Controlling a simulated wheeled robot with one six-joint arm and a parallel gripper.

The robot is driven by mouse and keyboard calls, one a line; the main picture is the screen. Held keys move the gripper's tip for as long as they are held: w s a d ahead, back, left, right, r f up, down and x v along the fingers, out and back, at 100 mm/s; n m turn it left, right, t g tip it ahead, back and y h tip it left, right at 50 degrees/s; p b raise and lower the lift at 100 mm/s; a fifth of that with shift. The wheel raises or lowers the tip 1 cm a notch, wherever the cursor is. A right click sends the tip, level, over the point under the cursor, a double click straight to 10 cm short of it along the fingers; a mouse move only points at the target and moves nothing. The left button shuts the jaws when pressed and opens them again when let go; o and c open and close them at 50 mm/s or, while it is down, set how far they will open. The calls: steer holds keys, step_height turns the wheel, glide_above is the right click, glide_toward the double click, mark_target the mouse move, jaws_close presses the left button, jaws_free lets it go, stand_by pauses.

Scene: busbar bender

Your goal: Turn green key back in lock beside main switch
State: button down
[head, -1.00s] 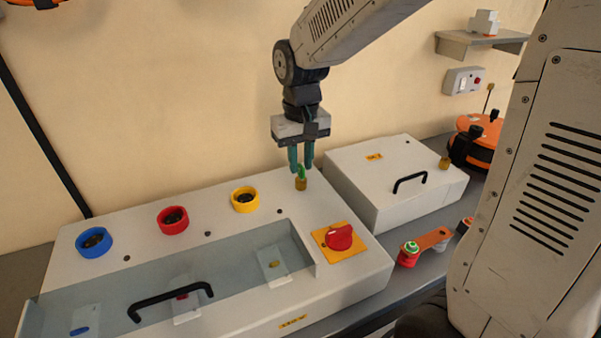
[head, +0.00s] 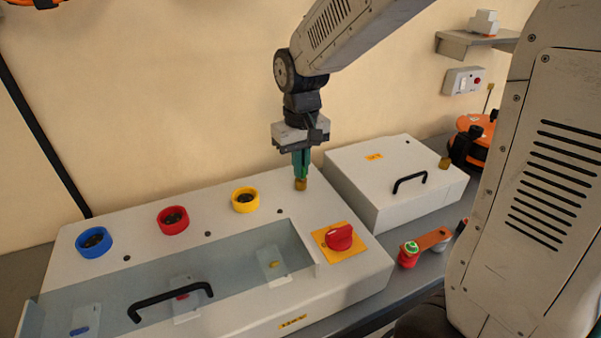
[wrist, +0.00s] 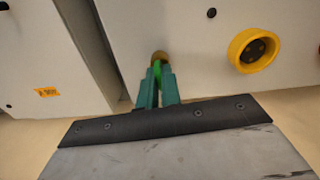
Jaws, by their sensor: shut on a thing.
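The green key (wrist: 158,72) stands in the brass lock (head: 301,184) at the back right of the white panel box. My gripper (head: 301,174) points down over the lock, its teal fingers shut on the key's head. In the head view the fingers hide most of the key. In the wrist view the brass lock (wrist: 159,57) shows just beyond the fingertips. The red main switch (head: 339,237) sits on a yellow plate in front of the lock, to its right.
Blue (head: 94,242), red (head: 173,220) and yellow (head: 245,199) ringed sockets line the panel's back. A clear cover with a black handle (head: 170,302) lies in front. A white box with a handle (head: 410,183) stands close on the right. The wall is behind.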

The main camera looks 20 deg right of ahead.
steer(key=n, duration=0.4)
steer(key=shift+n, duration=0.4)
steer(key=n, duration=0.4)
steer(key=shift+n, duration=0.8)
steer(key=n, duration=0.5)
steer(key=shift+n, duration=0.4)
